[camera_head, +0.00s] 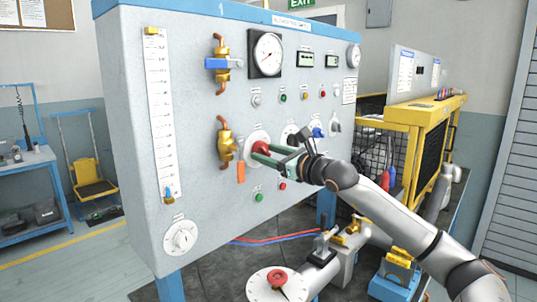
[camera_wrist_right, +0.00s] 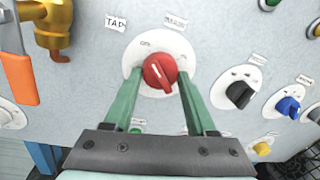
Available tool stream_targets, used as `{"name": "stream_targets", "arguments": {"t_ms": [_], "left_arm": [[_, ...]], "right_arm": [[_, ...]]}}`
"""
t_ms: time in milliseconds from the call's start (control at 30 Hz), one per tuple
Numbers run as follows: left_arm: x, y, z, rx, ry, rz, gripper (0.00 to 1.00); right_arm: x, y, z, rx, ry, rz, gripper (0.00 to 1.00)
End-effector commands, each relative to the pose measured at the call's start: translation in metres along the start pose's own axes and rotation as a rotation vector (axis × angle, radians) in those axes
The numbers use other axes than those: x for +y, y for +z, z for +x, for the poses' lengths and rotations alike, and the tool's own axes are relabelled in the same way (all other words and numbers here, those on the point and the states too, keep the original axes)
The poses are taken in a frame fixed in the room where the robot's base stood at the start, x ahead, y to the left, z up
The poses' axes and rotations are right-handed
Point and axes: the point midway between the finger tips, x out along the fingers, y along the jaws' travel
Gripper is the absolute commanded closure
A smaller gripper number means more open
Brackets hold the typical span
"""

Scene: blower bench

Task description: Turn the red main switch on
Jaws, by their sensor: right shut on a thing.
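The red main switch (camera_wrist_right: 160,70) is a round red knob with a raised handle on a white disc on the grey panel. The handle is tilted, with a white mark on it; the small labels on the disc are too blurred to read. In the head view the red switch (camera_head: 260,147) shows at the panel's middle, partly hidden by my gripper. My right gripper (camera_head: 268,154) reaches it from the right, its green fingers on either side of the knob and shut on it. These fingers also fill the right wrist view (camera_wrist_right: 158,84). My left gripper is not in view.
A black knob (camera_wrist_right: 239,94) and a blue knob (camera_wrist_right: 288,106) sit right of the switch. A brass valve with an orange lever (camera_wrist_right: 18,70) is close on the left. A yellow-framed cage (camera_head: 412,150) stands right of the panel.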

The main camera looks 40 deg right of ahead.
Motion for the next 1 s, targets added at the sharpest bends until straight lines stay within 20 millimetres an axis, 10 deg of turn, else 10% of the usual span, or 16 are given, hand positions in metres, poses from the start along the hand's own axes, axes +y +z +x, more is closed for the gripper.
{"name": "stream_targets", "arguments": {"t_ms": [1000], "left_arm": [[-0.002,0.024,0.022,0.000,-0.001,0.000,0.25]], "right_arm": [[0.001,0.002,0.000,0.051,0.013,0.614,0.99]]}}
